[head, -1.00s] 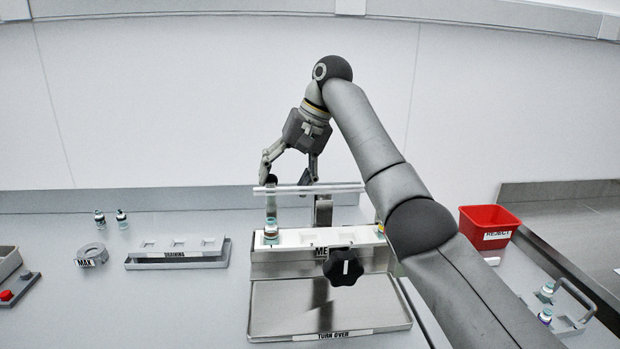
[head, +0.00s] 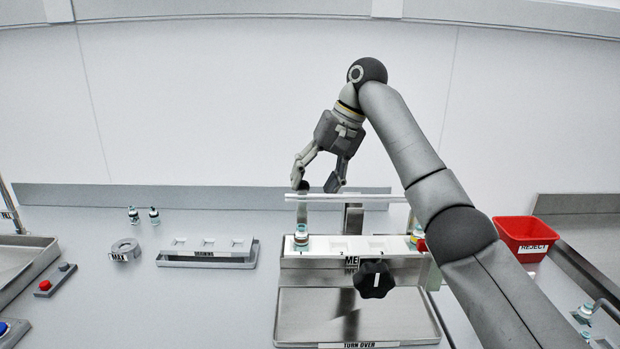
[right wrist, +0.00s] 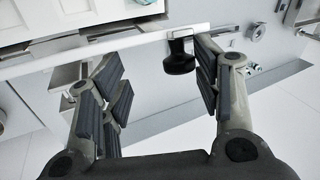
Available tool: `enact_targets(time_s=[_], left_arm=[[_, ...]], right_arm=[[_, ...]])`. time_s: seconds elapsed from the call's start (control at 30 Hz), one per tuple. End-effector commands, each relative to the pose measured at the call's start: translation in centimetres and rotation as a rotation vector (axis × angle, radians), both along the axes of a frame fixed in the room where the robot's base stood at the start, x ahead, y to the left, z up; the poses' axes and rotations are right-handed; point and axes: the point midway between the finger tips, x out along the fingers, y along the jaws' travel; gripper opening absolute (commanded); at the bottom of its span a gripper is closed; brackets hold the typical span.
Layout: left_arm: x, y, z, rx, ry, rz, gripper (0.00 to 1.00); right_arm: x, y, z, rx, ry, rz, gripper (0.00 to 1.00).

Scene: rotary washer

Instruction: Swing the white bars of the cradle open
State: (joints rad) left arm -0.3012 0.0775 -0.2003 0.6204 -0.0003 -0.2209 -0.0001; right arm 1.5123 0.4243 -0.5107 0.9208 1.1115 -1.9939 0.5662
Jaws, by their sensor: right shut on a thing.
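The white cradle (head: 352,262) stands above a steel tray, with a small vial (head: 301,238) in its left socket and another (head: 418,232) at its right end. The right wrist view shows this knob hanging by the bar, close against one finger; a gap shows to the other finger. My left gripper is not in view.
A black star-shaped knob (head: 374,279) is on the cradle's front, above the tray (head: 358,312) labelled TURN OVER. A DRAINING rack (head: 207,257), a grey ring (head: 125,250) and two vials (head: 143,215) are to the left. A red REJECT bin (head: 526,235) is at the right.

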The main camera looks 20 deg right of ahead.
Motion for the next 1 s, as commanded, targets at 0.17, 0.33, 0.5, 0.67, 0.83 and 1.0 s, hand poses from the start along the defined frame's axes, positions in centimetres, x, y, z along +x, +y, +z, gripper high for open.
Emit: enact_targets(time_s=[0.17,0.33,0.5,0.67,0.83,1.0], left_arm=[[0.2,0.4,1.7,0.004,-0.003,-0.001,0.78],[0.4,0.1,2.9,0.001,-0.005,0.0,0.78],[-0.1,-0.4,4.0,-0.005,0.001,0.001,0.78],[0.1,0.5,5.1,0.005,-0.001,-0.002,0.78],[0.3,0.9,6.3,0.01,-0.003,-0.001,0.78],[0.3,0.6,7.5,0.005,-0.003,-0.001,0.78]], right_arm=[[-0.7,-1.7,2.2,-0.008,-0.003,-0.019,0.45],[-1.0,-1.8,2.9,-0.008,-0.001,-0.016,0.45],[-1.3,-1.8,3.7,-0.008,0.0,-0.014,0.45],[-1.7,-2.1,4.5,-0.006,0.0,-0.013,0.45],[-2.0,-2.4,5.4,-0.007,0.0,-0.012,0.45],[-2.4,-2.6,6.4,-0.006,0.001,-0.012,0.45]])
